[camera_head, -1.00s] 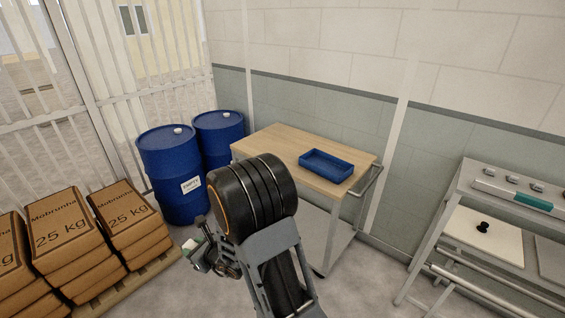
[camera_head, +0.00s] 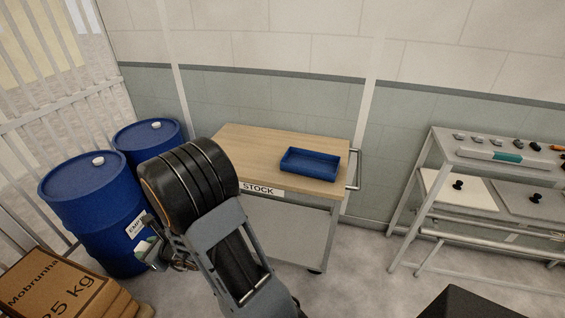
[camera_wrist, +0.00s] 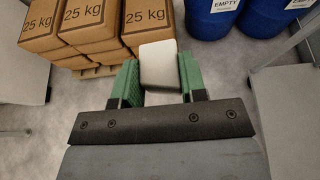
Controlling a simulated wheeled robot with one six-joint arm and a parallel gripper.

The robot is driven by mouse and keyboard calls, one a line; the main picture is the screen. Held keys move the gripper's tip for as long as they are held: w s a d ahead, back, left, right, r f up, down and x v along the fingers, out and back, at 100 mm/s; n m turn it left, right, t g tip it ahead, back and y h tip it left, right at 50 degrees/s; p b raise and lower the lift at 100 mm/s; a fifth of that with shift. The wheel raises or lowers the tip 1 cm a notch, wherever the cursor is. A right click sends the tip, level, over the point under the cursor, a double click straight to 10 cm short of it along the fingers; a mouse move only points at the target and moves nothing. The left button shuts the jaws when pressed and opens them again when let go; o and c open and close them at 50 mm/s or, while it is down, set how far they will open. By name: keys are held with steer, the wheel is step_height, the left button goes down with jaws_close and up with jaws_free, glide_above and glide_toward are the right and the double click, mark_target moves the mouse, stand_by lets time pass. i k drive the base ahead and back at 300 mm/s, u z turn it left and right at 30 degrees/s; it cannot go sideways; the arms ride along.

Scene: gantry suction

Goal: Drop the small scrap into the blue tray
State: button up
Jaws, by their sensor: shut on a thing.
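The blue tray (camera_head: 310,163) is a shallow rectangular tray lying on the wooden top of the stock trolley (camera_head: 240,140). It looks empty. My gripper (camera_wrist: 160,78) has green fingers and is shut on a small pale block, the scrap (camera_wrist: 159,62), in the wrist view. In the head view my gripper (camera_head: 158,255) is low and to the left of the trolley, mostly hidden by my own arm, in front of a blue drum. The scrap is well apart from the tray.
Two blue drums (camera_head: 95,205) stand left of the trolley. Stacked brown 25 kg sacks (camera_head: 70,285) are at the lower left. A metal rack (camera_head: 440,165) with small items stands at the right. Grey floor (camera_head: 360,270) is open between trolley and rack.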

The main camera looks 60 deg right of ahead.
mark_target(320, 168)
steer(key=z, duration=0.75)
steer(key=i, duration=0.8)
steer(key=z, duration=0.9)
